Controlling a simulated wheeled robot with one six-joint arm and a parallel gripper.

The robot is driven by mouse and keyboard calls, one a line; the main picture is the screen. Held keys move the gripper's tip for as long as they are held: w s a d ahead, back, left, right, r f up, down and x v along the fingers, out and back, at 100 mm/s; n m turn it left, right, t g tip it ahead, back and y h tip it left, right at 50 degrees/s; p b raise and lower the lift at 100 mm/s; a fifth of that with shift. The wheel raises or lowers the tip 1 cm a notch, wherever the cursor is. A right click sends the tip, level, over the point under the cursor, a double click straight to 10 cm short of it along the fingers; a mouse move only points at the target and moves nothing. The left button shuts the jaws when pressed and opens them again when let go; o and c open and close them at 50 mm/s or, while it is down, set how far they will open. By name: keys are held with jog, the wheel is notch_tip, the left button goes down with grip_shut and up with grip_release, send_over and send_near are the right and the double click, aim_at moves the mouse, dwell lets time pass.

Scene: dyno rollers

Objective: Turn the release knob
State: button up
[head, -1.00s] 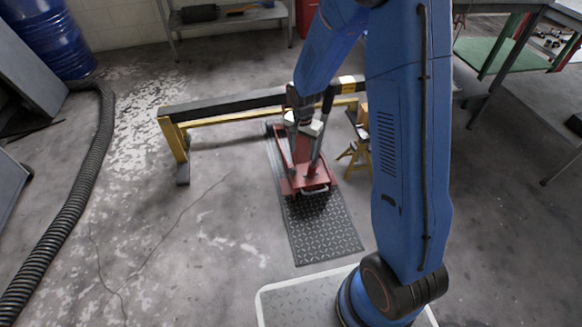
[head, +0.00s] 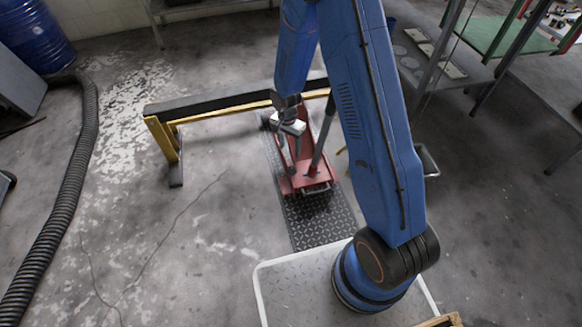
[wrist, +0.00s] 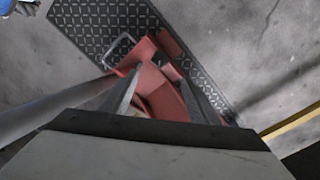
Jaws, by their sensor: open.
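A red floor jack (head: 318,180) stands on a dark checker-plate mat. Its grey handle pole (head: 324,135) rises at a slant to the right of my gripper. My gripper (head: 289,160) points down over the left side of the jack. In the wrist view my gripper's two grey fingers (wrist: 165,72) are apart, with the red jack body (wrist: 160,92) seen between and below them. The pole (wrist: 50,110) runs along the left there, beside the fingers. I cannot make out the release knob; whether the fingers touch the jack is unclear.
A low black-and-yellow beam (head: 215,105) stands behind the jack. A black corrugated hose (head: 65,190) lies at left, near a blue drum (head: 32,35). A metal shelf (head: 430,55) stands at right.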

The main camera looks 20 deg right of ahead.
aim_at(292, 170)
jog(key=f, duration=1.4)
jog(key=shift+s+d+f, duration=0.25)
jog(key=shift+s+d, duration=0.05)
jog(key=shift+s, duration=0.05)
jog(key=c, duration=1.1)
